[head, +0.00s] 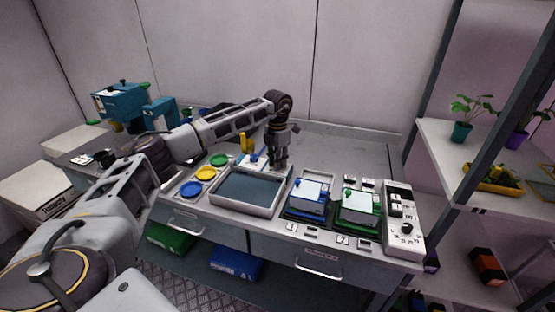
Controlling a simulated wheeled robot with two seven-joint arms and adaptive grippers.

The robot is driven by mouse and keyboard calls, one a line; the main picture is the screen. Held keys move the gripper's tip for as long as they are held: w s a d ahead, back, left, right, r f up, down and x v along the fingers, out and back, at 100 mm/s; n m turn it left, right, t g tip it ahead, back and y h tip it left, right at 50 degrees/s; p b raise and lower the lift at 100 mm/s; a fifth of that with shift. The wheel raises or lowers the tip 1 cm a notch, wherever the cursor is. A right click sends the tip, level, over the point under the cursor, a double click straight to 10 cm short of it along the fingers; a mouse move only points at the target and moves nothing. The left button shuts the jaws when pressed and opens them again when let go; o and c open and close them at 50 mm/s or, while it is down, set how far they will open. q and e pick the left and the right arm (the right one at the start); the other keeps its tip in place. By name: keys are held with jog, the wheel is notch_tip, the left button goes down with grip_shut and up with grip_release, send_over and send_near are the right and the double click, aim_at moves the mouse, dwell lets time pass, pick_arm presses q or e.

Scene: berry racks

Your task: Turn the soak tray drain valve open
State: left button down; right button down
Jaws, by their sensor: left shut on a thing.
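The soak tray (282,190) is a shallow, light-rimmed tray with a dark blue-grey inside, on the bench in the middle of the head view. My left gripper (279,166) points down at the tray's back right corner. It is shut on a small part there, which appears to be the drain valve. The fingers hide the valve, so its shape and how far it is turned cannot be seen. My right gripper is not in view.
Blue (191,189), yellow (206,173) and green (219,160) discs lie left of the tray. A blue unit (307,197), a green unit (360,206) and a control panel (404,226) stand to the right. A yellow upright piece (247,142) stands behind the tray.

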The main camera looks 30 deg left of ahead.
pick_arm(q)
jog(key=n+p, duration=0.2)
jog(key=n, duration=0.2)
jog(key=shift+r+n+p, duration=0.1)
jog(key=shift+n+p, duration=0.2)
jog(key=shift+p, duration=0.05)
jog(key=shift+n, duration=0.4)
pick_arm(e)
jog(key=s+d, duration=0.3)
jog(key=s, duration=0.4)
pick_arm(q)
jog(key=n+p, duration=0.2)
jog(key=n, duration=0.1)
jog(key=shift+n, duration=0.4)
jog(key=n+p, duration=0.2)
jog(key=n, duration=0.1)
jog(key=shift+n, duration=0.3)
jog(key=shift+n+p, duration=0.4)
jog(key=shift+n, duration=1)
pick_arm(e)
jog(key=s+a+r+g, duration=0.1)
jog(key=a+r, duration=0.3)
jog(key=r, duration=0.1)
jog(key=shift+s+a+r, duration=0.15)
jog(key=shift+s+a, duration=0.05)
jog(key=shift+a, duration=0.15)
pick_arm(q)
jog(key=c, duration=1.3)
grip_release()
